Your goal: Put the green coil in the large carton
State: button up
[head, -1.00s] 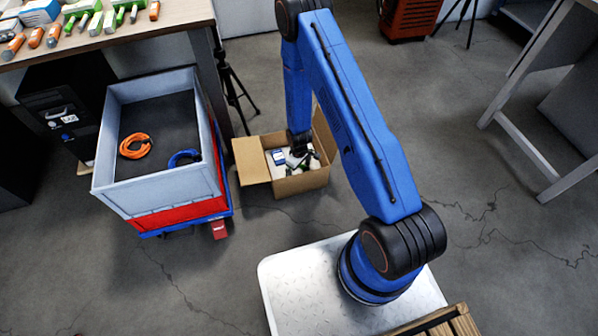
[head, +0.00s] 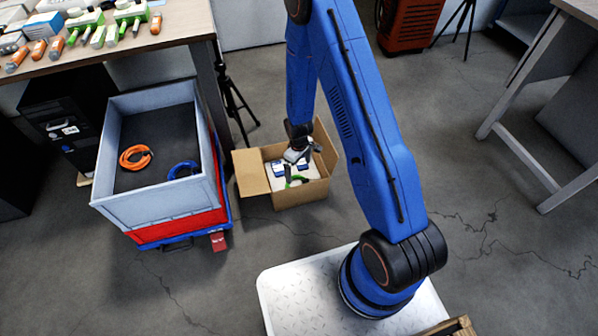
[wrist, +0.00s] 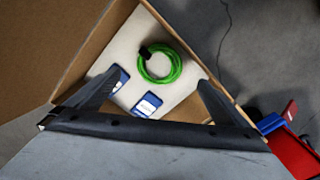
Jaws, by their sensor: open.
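The green coil (wrist: 160,64) lies on the pale floor of the open cardboard carton (head: 300,194), near the blue-and-white boxes. It has a dark tie on its left side. In the head view the coil (head: 296,181) is partly hidden. The carton's brown wall (wrist: 88,52) also shows in the wrist view. My gripper (head: 300,153) is above the carton opening, apart from the coil. In the wrist view the fingers of my gripper (wrist: 158,82) are spread wide, with nothing between them.
A grey crate (head: 160,204) on a red one stands left of the carton, holding an orange coil (head: 136,157) and a blue coil (head: 183,169). A workbench (head: 110,45) with tools is at upper left. A tripod (head: 236,100) stands behind.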

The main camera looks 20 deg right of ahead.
jog(key=s+d+r+m+t, duration=0.1)
jog(key=s+d+r+m, duration=0.15)
jog(key=r, duration=1.65)
jog(key=s+d+r+m+t, duration=0.1)
jog(key=s+r, duration=0.3)
jog(key=r, duration=1.4)
jog(key=s+d+r+m+t, duration=0.1)
jog(key=s+r+m, duration=0.1)
jog(key=s+r, duration=0.6)
jog(key=s+d+r+m+t, duration=0.1)
jog(key=s+r, duration=0.8)
jog(key=s, duration=0.9)
jog(key=shift+d+r+m+t, duration=0.2)
jog(key=shift+d+m+t, duration=0.15)
jog(key=shift+d+t, duration=0.1)
